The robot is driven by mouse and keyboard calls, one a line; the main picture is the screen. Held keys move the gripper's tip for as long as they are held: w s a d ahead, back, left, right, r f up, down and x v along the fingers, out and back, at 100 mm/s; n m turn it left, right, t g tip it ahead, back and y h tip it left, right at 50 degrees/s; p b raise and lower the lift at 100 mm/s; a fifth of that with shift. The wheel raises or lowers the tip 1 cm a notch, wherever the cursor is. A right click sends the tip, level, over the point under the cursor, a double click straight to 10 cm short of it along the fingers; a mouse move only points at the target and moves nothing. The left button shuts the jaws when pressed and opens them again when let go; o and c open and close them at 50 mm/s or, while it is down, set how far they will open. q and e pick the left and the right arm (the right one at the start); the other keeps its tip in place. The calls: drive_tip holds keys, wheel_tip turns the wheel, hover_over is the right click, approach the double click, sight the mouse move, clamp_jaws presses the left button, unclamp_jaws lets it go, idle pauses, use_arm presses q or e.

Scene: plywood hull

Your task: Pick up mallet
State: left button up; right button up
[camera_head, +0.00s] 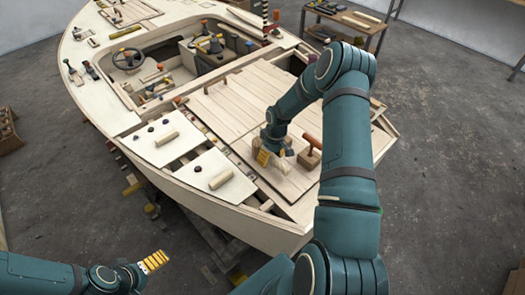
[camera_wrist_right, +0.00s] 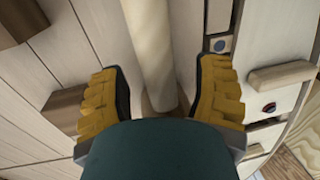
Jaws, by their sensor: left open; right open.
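A pale, round wooden bar (camera_wrist_right: 150,45), which looks like part of the mallet, shows in the right wrist view. It runs down between the two yellow fingers of my right gripper (camera_wrist_right: 160,98). My left gripper (camera_head: 154,262) is open and empty at the lower left, away from the boat.
A brown block with a red-orange handle (camera_head: 312,144) stands on the deck (camera_head: 232,100) just right of my right gripper. Pale panels with short wooden cylinders (camera_head: 220,179) lie to the left. A tool cart (camera_head: 345,20) stands behind.

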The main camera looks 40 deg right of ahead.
drive_tip(key=shift+f, duration=0.2)
clamp_jaws()
drive_tip(key=shift+r, duration=0.1)
